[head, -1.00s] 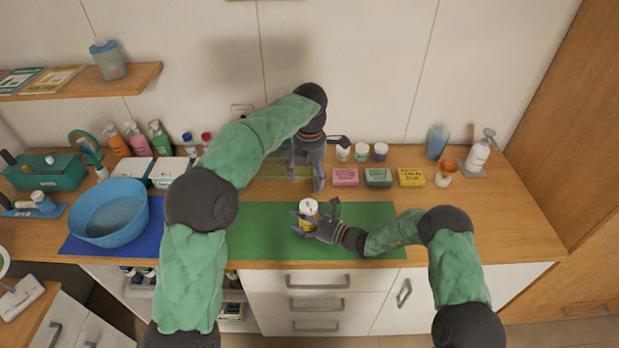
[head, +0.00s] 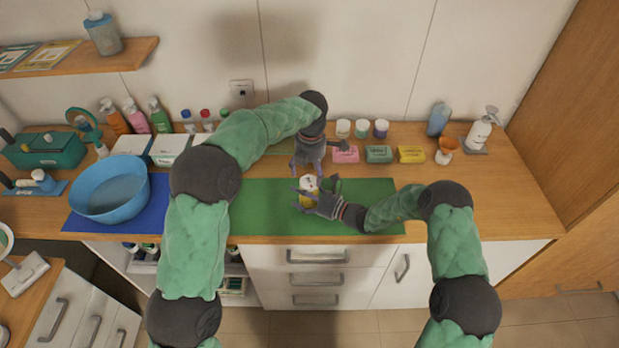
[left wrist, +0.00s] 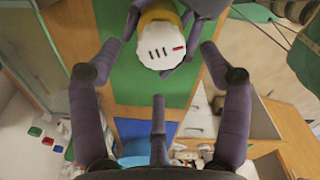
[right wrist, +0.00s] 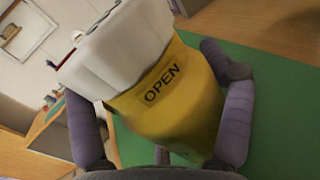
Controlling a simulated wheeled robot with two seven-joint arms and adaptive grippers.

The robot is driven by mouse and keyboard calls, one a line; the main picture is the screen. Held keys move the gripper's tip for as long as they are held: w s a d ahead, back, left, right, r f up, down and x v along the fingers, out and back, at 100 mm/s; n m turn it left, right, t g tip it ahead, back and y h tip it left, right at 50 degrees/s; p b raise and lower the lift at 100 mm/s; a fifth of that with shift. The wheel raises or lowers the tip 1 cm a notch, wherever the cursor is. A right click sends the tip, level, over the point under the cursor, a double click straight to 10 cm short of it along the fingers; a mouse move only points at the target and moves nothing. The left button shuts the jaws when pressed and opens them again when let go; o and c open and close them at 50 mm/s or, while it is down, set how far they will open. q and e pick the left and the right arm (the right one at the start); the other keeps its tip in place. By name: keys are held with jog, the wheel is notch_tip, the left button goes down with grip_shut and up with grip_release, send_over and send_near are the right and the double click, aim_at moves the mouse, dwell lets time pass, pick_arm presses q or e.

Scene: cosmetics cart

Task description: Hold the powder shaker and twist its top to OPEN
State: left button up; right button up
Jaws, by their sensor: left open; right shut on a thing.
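The powder shaker has a yellow body (right wrist: 175,100) marked OPEN and a white top (right wrist: 118,45). In the head view the shaker (head: 308,184) stands over the green mat (head: 260,208). My right gripper (head: 312,202) is shut on its body from the right side. My left gripper (head: 308,170) is open above and behind the shaker, pointing down. In the left wrist view the white top (left wrist: 160,47), with dark slots and a red mark, lies near the upper middle, ahead of the open fingers and apart from them. The shaker's lower body is partly hidden by the right fingers.
Pink (head: 345,155), green (head: 378,154) and yellow (head: 411,154) soap boxes stand behind the mat at right, with small jars (head: 362,128) behind them. A blue basin (head: 110,189) is on the left.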

aim_at(310, 181)
pick_arm(q)
jog(key=shift+f, duration=1.95)
jog(key=shift+c, duration=0.3)
jog(key=c, duration=1.1)
